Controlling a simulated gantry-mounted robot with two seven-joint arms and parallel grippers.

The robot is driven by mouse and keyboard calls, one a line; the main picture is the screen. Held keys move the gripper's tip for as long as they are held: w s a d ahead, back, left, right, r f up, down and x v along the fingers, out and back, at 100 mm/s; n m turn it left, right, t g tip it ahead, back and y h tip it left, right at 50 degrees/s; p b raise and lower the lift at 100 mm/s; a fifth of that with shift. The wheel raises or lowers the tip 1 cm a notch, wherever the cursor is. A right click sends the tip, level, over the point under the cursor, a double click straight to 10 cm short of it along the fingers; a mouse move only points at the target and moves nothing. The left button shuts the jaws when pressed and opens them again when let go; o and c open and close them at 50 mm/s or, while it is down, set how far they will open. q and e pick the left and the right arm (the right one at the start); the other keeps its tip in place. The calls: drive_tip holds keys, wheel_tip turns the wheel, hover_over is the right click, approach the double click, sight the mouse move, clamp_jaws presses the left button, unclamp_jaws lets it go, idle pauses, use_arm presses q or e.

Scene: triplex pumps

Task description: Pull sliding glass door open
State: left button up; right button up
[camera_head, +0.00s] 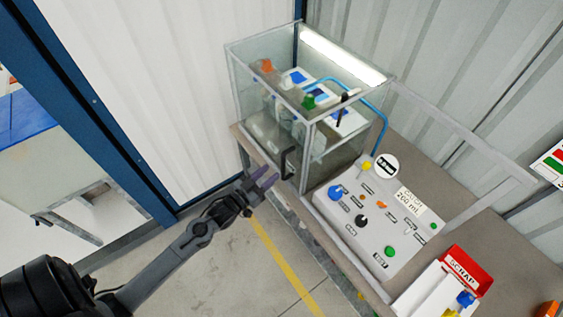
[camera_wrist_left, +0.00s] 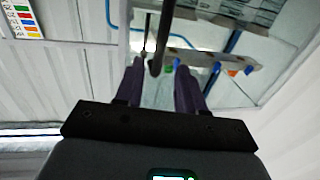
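The glass case (camera_head: 308,122) stands on the bench, with framed clear panes. A black upright handle (camera_head: 288,163) is on its front pane, near the front corner; a second black handle (camera_head: 342,105) shows farther right. My left gripper (camera_head: 263,178) is just left of the front handle, its purple-grey fingers pointing at it. In the left wrist view the fingers (camera_wrist_left: 160,82) are apart, and a dark handle (camera_wrist_left: 158,50) shows between and beyond them. I cannot tell whether they touch it. My right gripper is not in view.
A control box (camera_head: 375,220) with coloured knobs stands right of the case. A clear framed panel (camera_head: 465,137) extends behind it. A red scrap bin (camera_head: 467,272) is at lower right. A blue post (camera_head: 95,100) stands left. Floor below the bench edge is clear.

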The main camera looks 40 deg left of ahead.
sight(284, 161)
use_arm(q)
drive_tip(key=w+p, duration=0.1)
drive_tip(key=w, duration=0.6)
drive_tip(key=shift+w+d, duration=0.15)
drive_tip(key=shift+w, duration=0.2)
clamp_jaws()
